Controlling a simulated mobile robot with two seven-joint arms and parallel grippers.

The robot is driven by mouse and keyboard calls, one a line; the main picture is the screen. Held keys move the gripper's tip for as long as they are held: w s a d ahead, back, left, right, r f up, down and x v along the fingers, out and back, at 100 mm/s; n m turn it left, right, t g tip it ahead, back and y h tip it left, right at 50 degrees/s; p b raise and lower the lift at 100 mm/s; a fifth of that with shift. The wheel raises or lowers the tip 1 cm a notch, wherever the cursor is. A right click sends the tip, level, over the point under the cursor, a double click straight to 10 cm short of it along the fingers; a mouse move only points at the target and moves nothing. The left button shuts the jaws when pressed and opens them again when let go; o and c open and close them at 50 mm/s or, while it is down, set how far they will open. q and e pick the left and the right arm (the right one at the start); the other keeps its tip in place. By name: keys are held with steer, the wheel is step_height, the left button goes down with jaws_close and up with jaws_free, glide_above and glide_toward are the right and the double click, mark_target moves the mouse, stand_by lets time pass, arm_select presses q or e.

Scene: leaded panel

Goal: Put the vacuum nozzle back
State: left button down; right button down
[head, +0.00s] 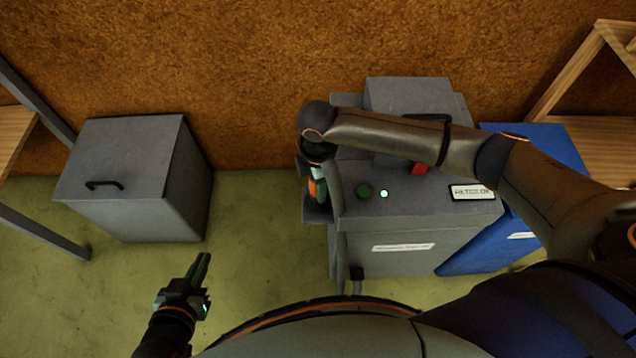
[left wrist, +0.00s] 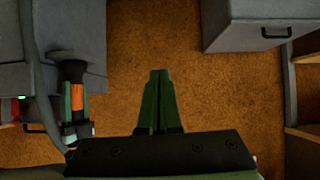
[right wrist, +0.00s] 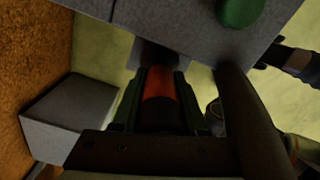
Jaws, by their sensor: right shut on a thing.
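The vacuum nozzle, black with an orange band (head: 320,190), is upright at the left side of the grey vacuum unit (head: 385,250). My right gripper (head: 318,172) is shut on it from above. In the right wrist view the orange band (right wrist: 158,88) shows between the green fingers, and the nozzle's lower end is at a grey holder (head: 314,211) on the unit's side; I cannot tell how deep it sits. The nozzle also shows in the left wrist view (left wrist: 77,103). My left gripper (head: 202,262) is empty, its fingers together, low above the floor.
A grey cabinet (head: 125,175) with a black handle stands at the left. A blue bin (head: 500,250) stands right of the unit. The unit's top carries a green button (head: 364,191) and a red switch (head: 419,169). A hose runs beside the nozzle. Green floor between cabinet and unit is clear.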

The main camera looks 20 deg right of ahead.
steer(key=shift+c, duration=2.2)
jaws_free()
steer(key=shift+r, duration=0.4)
step_height(320, 180, up, 2)
steer(key=shift+r+p, duration=0.1)
steer(key=shift+p, duration=0.4)
arm_select(q)
steer(key=p, duration=0.1)
steer(key=s+g, duration=0.1)
steer(key=s+p, duration=0.1)
steer(key=shift+s+d+f+g+p, duration=0.2)
steer(key=shift+d+f+g+p, duration=0.1)
steer(key=shift+d+g, duration=0.1)
arm_select(e)
step_height(320, 180, up, 9)
steer(key=shift+r, duration=0.15)
